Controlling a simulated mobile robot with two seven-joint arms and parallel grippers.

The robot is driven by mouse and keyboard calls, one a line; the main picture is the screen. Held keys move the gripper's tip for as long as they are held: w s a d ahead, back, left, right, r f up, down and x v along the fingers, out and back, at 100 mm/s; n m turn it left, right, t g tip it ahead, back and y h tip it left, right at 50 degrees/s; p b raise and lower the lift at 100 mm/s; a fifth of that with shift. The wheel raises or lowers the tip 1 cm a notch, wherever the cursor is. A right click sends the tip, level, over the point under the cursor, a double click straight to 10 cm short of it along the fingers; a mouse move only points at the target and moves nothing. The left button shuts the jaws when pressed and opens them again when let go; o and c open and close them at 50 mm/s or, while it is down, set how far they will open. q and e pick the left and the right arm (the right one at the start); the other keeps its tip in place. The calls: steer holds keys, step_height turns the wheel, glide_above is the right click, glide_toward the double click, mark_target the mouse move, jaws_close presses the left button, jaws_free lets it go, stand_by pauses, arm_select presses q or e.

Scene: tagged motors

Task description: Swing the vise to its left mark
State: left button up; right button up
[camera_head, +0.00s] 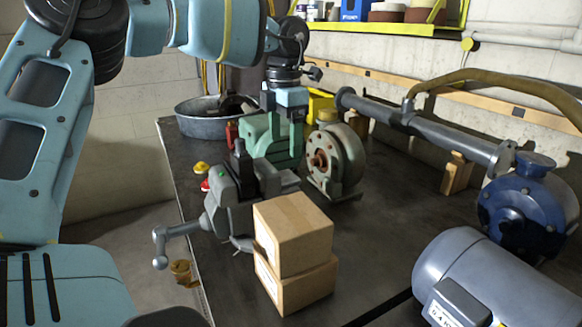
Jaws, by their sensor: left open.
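The grey vise (232,205) is mounted at the left edge of the dark workbench. Its crank handle (172,242) sticks out past the edge toward the lower left. No left mark can be made out. My left gripper (283,114) is open, pointing down behind and above the vise, in front of or over a green machine (262,138). It is apart from the vise, and its fingertips are hard to separate from the green machine. My right gripper is not in view.
A green-grey round pump (338,160) stands right of the vise. A blue pump (530,212) and a grey motor (490,283) fill the right side. A metal basin (200,122) sits at the back left. The bench (395,215) is clear in the middle.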

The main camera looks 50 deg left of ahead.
mark_target(285, 176)
arm_select(q)
steer(key=shift+s+f, duration=0.1)
steer(key=shift+f, duration=0.3)
steer(key=shift+f+p, duration=0.3)
steer(key=shift+f, duration=3.15)
steer(key=c, duration=1.4)
